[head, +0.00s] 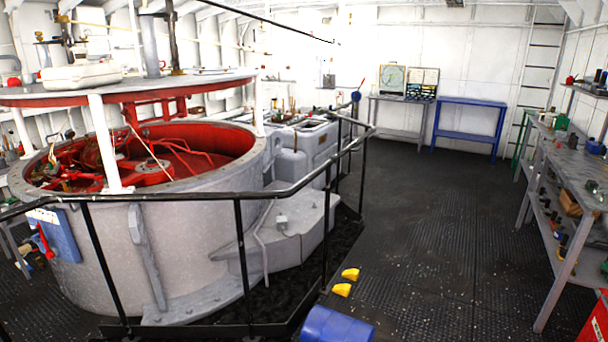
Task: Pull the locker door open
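No locker and no locker door can be made out in the head view. Neither of my grippers shows in it, and no arm of mine is clearly visible. A red object with a white patch (594,326) is cut off by the lower right corner, and I cannot tell what it is.
A large grey round machine (190,255) with a red interior fills the left, behind a black railing (240,256). A blue cylinder (337,326) and two small yellow pieces lie on the floor. A cluttered grey workbench (560,160) lines the right. Dark floor (440,230) between is clear.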

